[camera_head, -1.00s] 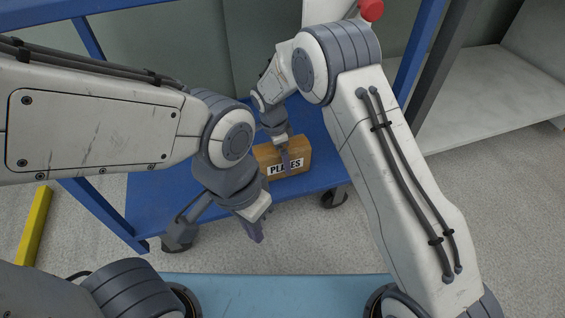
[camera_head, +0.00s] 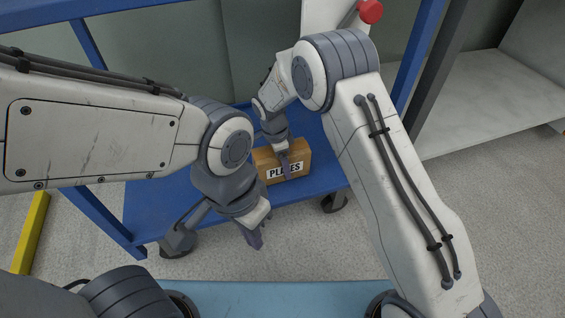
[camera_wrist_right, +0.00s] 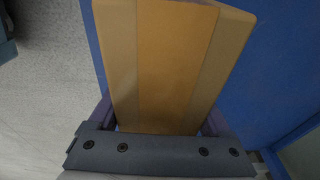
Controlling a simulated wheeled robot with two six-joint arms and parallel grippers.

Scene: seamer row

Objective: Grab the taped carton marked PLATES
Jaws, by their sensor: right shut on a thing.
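The taped carton marked PLATES (camera_head: 297,160) is a small brown box on the lower blue shelf of the cart, near its front edge. A white label with black letters faces me, partly covered by a finger. My right gripper (camera_head: 286,165) is at the carton, with a finger in front of the label. In the right wrist view the carton (camera_wrist_right: 165,60) with its orange tape band sits between the two fingers of my right gripper (camera_wrist_right: 160,120), which is shut on it. My left gripper (camera_head: 256,235) hangs empty in front of the cart; its finger gap is not clear.
The blue cart shelf (camera_head: 160,205) has bare room left of the carton. Blue cart posts stand at both sides. A grey shelf unit (camera_head: 470,100) is at the right. A yellow bar (camera_head: 30,232) lies on the floor at the left.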

